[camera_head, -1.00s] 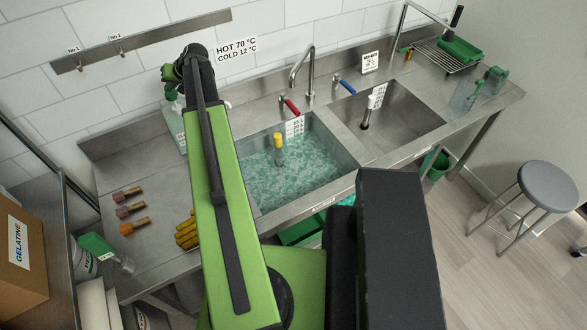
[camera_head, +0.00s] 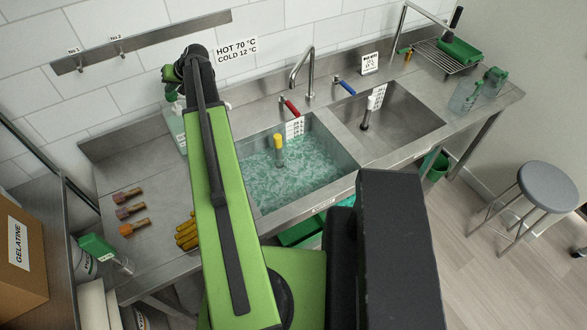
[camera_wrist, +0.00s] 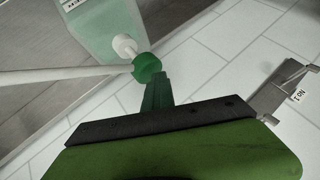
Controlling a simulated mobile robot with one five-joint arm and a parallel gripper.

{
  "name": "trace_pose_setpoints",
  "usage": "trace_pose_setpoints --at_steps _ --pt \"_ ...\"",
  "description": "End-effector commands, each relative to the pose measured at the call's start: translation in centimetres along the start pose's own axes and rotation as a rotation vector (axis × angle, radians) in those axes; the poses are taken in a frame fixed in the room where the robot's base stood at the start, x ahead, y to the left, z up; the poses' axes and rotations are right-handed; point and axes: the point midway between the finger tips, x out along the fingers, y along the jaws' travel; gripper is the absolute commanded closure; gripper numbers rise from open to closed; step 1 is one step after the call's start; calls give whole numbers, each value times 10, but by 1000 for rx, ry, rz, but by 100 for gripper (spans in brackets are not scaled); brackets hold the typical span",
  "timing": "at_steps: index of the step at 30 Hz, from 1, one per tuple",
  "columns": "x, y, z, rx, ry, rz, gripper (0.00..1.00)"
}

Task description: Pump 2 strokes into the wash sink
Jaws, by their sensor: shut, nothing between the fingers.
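The pump bottle (camera_head: 180,135) is pale green and see-through. It stands at the back of the steel counter, partly hidden behind my arm. In the wrist view the bottle (camera_wrist: 103,28) has a white collar, a round green pump head (camera_wrist: 147,67) and a long white spout (camera_wrist: 60,74) running left. My gripper (camera_wrist: 157,85) is shut and empty, its tips right at the green head; I cannot tell whether they touch it. In the head view my gripper (camera_head: 171,76) is mostly hidden by my wrist. The left sink (camera_head: 340,160) holds teal, foamy liquid and a yellow-topped post (camera_head: 278,145).
The right sink (camera_head: 415,120) looks empty of liquid. A tall faucet (camera_head: 302,68) stands behind the sinks, with a red lever (camera_head: 290,106) and a blue lever (camera_head: 346,86). A wall rail (camera_head: 150,38) is above.

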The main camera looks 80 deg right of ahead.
Motion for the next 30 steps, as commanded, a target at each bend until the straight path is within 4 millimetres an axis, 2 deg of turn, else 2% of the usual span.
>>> trace_pose_setpoints --at_steps 8,22,30 --pt "-5 -2 -4 -1 1 3 100" --pt "-42 -31 -31 -1 0 1 100" --pt "-41 -30 -30 -1 0 0 100"
